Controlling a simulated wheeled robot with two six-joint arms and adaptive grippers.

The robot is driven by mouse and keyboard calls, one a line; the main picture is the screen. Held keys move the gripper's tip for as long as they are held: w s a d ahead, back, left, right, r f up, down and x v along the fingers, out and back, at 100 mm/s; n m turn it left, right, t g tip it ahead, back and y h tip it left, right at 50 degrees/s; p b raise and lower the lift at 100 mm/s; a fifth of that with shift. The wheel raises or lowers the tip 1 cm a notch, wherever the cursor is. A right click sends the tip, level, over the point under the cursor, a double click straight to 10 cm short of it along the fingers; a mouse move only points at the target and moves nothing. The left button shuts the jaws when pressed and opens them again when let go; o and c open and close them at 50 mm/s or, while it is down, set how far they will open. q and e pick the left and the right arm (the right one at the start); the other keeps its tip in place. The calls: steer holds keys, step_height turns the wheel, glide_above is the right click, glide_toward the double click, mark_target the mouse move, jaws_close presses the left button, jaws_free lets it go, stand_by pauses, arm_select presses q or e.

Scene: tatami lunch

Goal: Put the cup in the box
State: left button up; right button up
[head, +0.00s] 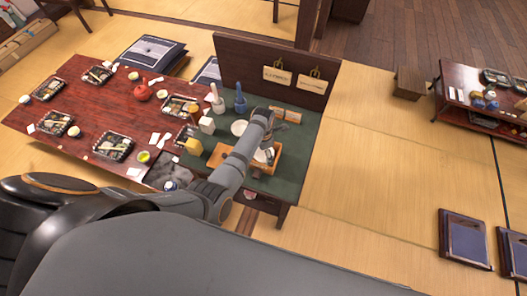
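An open light-wood box (278,160) stands on the green-topped table (299,150), near its front right. My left arm reaches over this table from the lower left. Its gripper (267,148) points down over the box and covers part of it. The gripper is small and partly hidden by my own arm, so I cannot tell whether its fingers are open or shut. Something pale (261,156) shows at the box beside the gripper; I cannot tell whether it is the cup. My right gripper is not in view.
A white plate (239,128), a white block (207,125), a yellow block (194,146) and a blue bottle-like object (240,103) stand on the green table. A dark panel (270,68) rises behind. A red low table (85,115) with several meal trays is at left.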

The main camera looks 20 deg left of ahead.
arm_select(q)
steer(key=shift+r, duration=0.15)
step_height(320, 180, up, 8)
steer(key=r+p, duration=0.1)
steer(key=p, duration=0.7)
step_height(320, 180, up, 4)
glide_above(264, 156)
steer(key=shift+b, duration=0.3)
steer(key=shift+a, duration=0.1)
